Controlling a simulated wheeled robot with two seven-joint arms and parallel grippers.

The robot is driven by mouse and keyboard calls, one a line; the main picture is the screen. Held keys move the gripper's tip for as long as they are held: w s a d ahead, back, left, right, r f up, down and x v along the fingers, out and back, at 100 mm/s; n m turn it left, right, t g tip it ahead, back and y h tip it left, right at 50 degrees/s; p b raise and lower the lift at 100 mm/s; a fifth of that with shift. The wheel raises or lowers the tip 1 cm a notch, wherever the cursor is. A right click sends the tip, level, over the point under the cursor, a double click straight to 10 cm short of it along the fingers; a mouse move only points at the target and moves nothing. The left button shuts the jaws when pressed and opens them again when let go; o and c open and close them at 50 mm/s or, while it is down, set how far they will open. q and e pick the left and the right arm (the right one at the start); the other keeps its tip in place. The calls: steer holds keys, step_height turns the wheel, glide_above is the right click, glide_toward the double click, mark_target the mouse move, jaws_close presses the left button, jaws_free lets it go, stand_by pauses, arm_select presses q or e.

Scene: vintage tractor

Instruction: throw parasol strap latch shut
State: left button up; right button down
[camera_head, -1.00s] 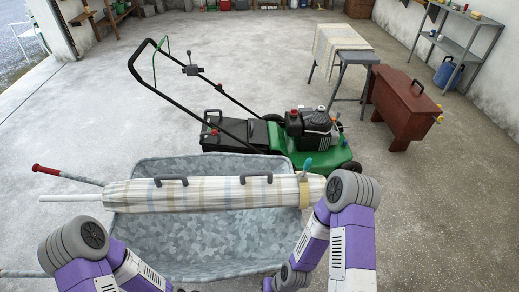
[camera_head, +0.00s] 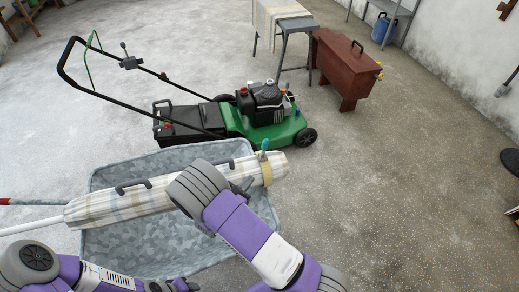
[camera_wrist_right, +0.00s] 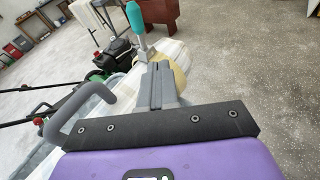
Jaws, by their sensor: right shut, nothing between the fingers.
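The closed striped parasol (camera_head: 110,205) lies across the grey speckled tub (camera_head: 120,260). A tan strap (camera_head: 267,173) wraps its right end, and the latch lever with a teal handle (camera_head: 264,147) stands up from it. In the right wrist view the lever's teal handle (camera_wrist_right: 135,17) tops a metal stem, with the strap (camera_wrist_right: 180,76) partly hidden behind the fingers. My right gripper (camera_head: 246,184) is shut and empty, just left of the strap; its closed fingers (camera_wrist_right: 158,84) point toward it, close to the lever. Contact is unclear. My left gripper (camera_head: 183,286) is at the bottom edge, its jaws unclear.
Grey handles stand on the parasol (camera_head: 133,185); one (camera_wrist_right: 75,112) is close left of my right fingers. A green mower (camera_head: 265,120) stands behind the tub. A brown wooden chest (camera_head: 342,65) is farther back.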

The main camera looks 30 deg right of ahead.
steer(key=w+r+t, duration=0.1)
steer(key=w+r, duration=0.1)
steer(key=n+b, duration=0.1)
glide_toward(263, 146)
steer(key=shift+t, duration=0.4)
steer(key=x, duration=0.7)
steer(key=shift+s+d+f, duration=0.1)
steer(key=shift+s+f, duration=0.2)
steer(key=shift+r, duration=0.1)
